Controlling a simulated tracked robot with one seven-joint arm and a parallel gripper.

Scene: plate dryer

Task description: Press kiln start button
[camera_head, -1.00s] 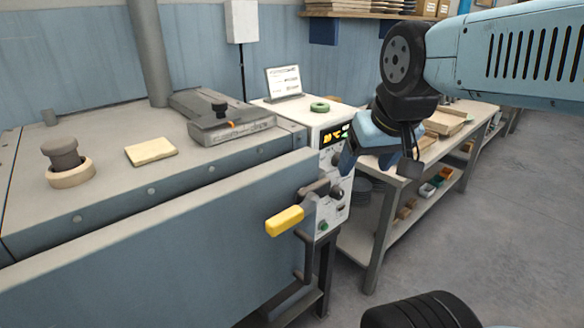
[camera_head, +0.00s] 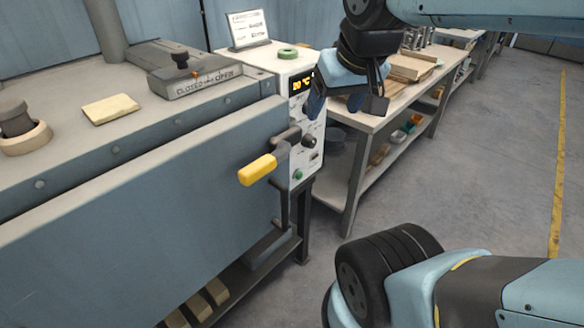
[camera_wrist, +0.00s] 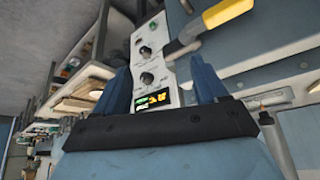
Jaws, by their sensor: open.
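The kiln's white control panel (camera_head: 307,160) is on the right end of the grey-blue kiln (camera_head: 140,200), with a lit yellow display (camera_head: 299,85). The green button (camera_head: 298,175) is low on this panel. In the wrist view the panel is upside down; the green button (camera_wrist: 153,27) shows at the top beyond two dark knobs (camera_wrist: 146,52), and the display (camera_wrist: 152,100) is nearest. My gripper (camera_head: 317,103) is open in front of the panel's upper part, well above the green button. In the wrist view its blue fingers (camera_wrist: 160,76) spread either side of the panel, with nothing between them.
A yellow door handle (camera_head: 258,170) sticks out left of the green button, with a dark latch bar (camera_head: 284,208) below. A workbench (camera_head: 375,115) with trays stands behind the panel at right. The floor (camera_head: 490,150) at right is open.

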